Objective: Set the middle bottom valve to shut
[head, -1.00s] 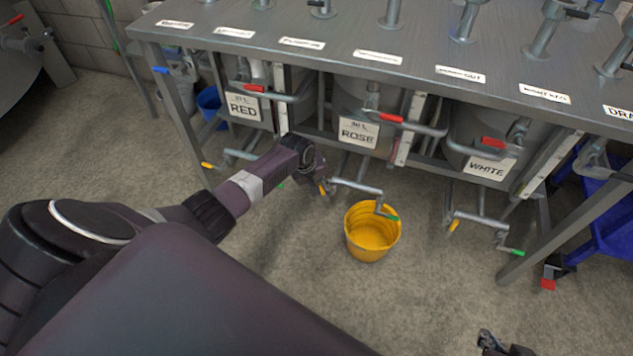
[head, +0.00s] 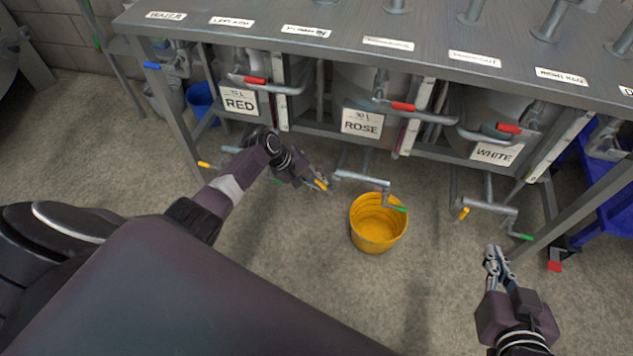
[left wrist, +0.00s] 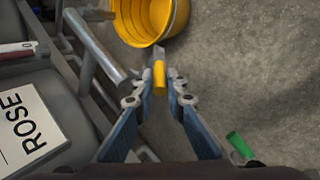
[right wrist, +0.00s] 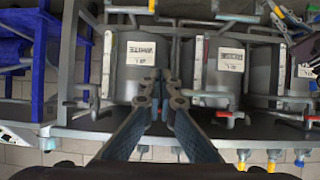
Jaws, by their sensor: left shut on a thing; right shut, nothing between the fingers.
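The middle tank (head: 345,85) carries a ROSE label (head: 362,122). A grey bottom pipe (head: 362,179) comes out below it, with a small yellow valve handle (head: 321,185) at its left end. My left gripper (head: 316,181) is shut on this handle, reaching it from the left. In the left wrist view the yellow handle (left wrist: 160,76) sits between the fingertips (left wrist: 160,88). The handle's angle to the pipe is hard to tell. My right gripper (head: 497,262) is shut and empty, above the floor at lower right. Its fingers (right wrist: 160,85) show in the right wrist view.
A yellow bucket (head: 378,223) stands under the green-handled outlet (head: 398,209). Other yellow handles sit below the RED tank (head: 203,164) and WHITE tank (head: 464,213). Red-handled levers (head: 403,106) cross the tank fronts under the steel bench (head: 345,28). A blue rack (head: 607,205) stands at right.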

